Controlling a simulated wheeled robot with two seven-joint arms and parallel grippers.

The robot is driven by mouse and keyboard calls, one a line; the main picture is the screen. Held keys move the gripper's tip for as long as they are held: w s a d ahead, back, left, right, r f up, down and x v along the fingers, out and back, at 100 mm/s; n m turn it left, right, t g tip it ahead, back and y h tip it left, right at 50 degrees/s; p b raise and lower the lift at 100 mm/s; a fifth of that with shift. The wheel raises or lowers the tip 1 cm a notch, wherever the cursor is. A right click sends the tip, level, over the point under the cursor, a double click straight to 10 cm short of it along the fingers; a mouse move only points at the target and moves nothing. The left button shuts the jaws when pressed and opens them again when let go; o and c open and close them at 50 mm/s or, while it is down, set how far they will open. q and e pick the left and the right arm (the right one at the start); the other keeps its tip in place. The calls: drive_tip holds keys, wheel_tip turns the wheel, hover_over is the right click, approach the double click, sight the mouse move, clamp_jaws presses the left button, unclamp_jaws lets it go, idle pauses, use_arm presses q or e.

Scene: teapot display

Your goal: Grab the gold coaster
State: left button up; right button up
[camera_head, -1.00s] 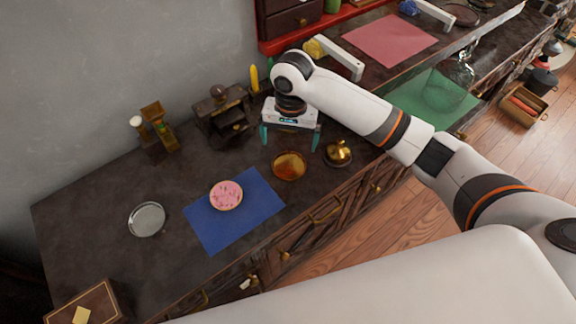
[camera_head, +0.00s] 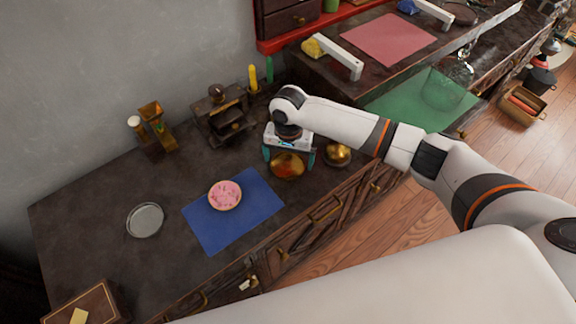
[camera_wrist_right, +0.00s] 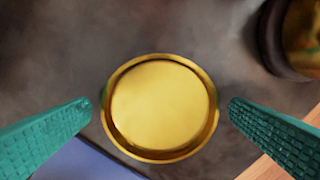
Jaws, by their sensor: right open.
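The gold coaster (camera_head: 288,168) is a round, shallow, rimmed dish lying flat on the dark counter, just right of the blue mat. It also shows in the right wrist view (camera_wrist_right: 160,108), centred between the fingers. My right gripper (camera_head: 290,162) is open above the coaster, with one teal finger on each side of it. In the right wrist view the fingertips (camera_wrist_right: 160,105) stand apart from the rim with small gaps. My left gripper is not in view.
A brass lidded object (camera_head: 338,153) stands close right of the coaster. The blue mat (camera_head: 255,222) holds a pink-topped round item (camera_head: 225,194). A silver coaster (camera_head: 145,220) lies further left. Dark wooden items (camera_head: 219,115) stand against the wall.

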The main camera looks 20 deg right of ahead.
drive_tip(key=shift+f, duration=0.5)
drive_tip(key=c, duration=0.9)
drive_tip(key=shift+r, duration=0.15)
